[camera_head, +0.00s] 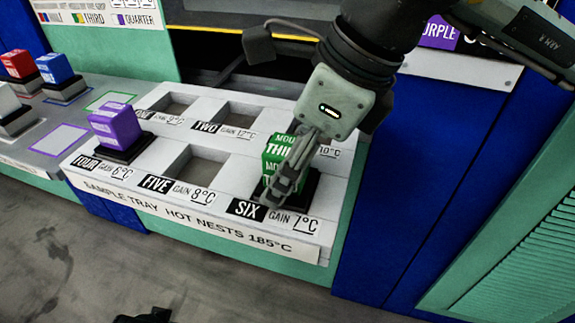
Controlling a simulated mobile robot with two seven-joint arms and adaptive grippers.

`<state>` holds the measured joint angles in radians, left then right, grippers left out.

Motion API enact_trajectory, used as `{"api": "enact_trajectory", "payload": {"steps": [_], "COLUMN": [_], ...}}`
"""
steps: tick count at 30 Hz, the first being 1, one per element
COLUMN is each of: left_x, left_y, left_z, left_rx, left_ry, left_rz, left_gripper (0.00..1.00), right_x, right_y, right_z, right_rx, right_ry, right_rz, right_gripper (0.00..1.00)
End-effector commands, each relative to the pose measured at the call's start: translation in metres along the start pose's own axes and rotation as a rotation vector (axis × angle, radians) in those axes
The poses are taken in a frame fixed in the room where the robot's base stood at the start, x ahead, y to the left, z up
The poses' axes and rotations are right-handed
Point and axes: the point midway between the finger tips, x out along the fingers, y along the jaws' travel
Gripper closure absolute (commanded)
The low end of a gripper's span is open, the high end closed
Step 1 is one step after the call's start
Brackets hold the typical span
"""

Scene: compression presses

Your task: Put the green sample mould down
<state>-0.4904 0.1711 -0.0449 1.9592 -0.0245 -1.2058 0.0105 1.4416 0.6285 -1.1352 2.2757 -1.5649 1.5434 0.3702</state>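The green sample mould (279,150), marked THIRD, stands upright on its black base at nest SIX, the front right place of the white sample tray (190,203). My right gripper (284,182) reaches down from the upper right, with its grey fingers at the mould. The gripper looks shut on the mould. The base appears at the nest, but whether it is fully seated is hard to tell. My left gripper does not show clearly.
A purple mould (115,125) stands in nest FOUR. Nest FIVE (187,172) and two back nests are empty. Red (17,65), blue (55,69) and white moulds stand on the grey surface at left. A blue panel (400,200) is right of the tray.

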Motion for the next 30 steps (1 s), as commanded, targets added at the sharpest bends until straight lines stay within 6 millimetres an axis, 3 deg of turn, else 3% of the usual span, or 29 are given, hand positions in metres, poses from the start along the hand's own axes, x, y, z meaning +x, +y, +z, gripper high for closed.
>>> {"api": "enact_trajectory", "payload": {"steps": [1, 6, 17, 21, 30], "left_x": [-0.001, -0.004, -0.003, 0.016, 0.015], "left_y": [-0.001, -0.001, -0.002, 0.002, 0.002], "left_z": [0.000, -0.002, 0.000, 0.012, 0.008], "left_rx": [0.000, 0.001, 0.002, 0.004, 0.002], "left_ry": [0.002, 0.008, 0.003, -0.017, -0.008], "left_rz": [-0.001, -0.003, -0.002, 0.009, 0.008], "left_gripper": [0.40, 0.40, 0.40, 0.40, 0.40], "right_x": [0.003, 0.003, 0.000, -0.007, -0.074], "right_y": [0.001, 0.001, 0.001, 0.001, -0.001], "right_z": [-0.002, -0.002, -0.001, 0.002, 0.002], "right_rx": [0.000, 0.001, 0.000, 0.000, 0.001], "right_ry": [0.006, 0.008, 0.005, 0.004, 0.001], "right_rz": [0.003, 0.004, 0.003, 0.003, -0.002], "right_gripper": [0.44, 0.25, 0.25, 0.25, 0.25]}}
